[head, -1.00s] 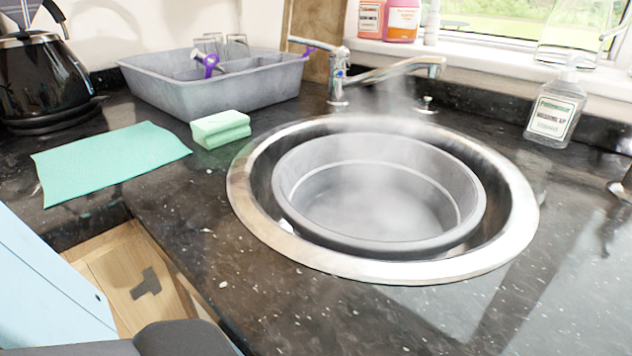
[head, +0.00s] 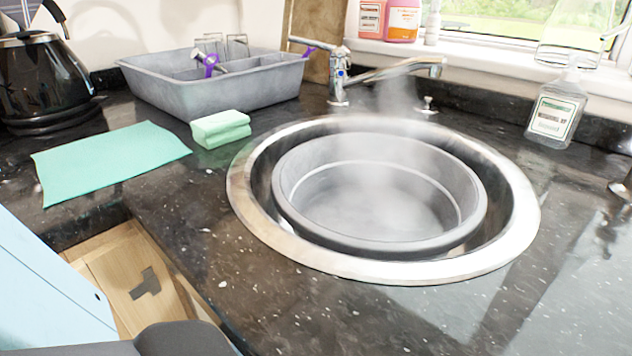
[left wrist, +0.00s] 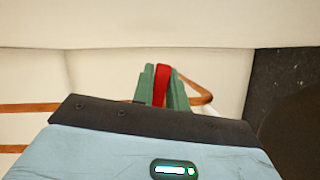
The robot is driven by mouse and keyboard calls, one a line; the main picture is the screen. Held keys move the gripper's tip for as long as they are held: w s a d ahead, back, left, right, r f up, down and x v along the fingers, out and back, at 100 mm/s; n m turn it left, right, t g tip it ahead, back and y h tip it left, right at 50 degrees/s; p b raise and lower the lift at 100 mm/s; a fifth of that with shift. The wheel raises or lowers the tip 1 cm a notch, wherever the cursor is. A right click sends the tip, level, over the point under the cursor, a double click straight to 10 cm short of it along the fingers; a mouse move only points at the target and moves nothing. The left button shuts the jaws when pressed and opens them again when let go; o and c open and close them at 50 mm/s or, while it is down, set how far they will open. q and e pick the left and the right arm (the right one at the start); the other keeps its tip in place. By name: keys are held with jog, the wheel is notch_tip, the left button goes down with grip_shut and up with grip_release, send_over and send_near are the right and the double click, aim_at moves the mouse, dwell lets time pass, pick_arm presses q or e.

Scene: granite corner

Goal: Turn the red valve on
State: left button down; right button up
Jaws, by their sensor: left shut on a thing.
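The red valve (left wrist: 161,86) shows in the left wrist view as a narrow red handle. My left gripper (left wrist: 162,88) has its green fingers on both sides of the handle and is shut on it. The valve body behind the fingers is hidden. Neither the valve nor the left gripper's fingers show in the head view. My right gripper is in neither view.
Copper pipes (left wrist: 200,90) run beside the valve against a pale wall. In the head view a steaming grey bowl (head: 378,245) sits in the round sink (head: 245,215) in the dark worktop. A green sponge (head: 220,128), cloth (head: 110,160) and grey dish rack (head: 215,90) lie to its left.

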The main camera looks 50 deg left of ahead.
pick_arm(q)
jog(key=m, duration=0.1)
jog(key=m+t, duration=0.1)
jog(key=r+m+b, duration=0.1)
jog(key=shift+d+m, duration=0.25)
jog(key=shift+m, duration=0.05)
jog(key=shift+r+m+t, duration=0.1)
jog(key=shift+m+t, duration=0.2)
jog(key=shift+m, duration=0.3)
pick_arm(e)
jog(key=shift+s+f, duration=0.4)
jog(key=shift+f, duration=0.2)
pick_arm(q)
jog(key=shift+d, duration=0.1)
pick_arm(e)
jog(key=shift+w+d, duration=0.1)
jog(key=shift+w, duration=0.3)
pick_arm(q)
jog(key=c, duration=1.4)
grip_release()
jog(key=shift+r, duration=0.1)
jog(key=shift+c, duration=0.2)
jog(key=shift+o, duration=0.2)
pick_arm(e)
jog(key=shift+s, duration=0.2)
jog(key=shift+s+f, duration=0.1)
pick_arm(q)
jog(key=shift+s, duration=0.1)
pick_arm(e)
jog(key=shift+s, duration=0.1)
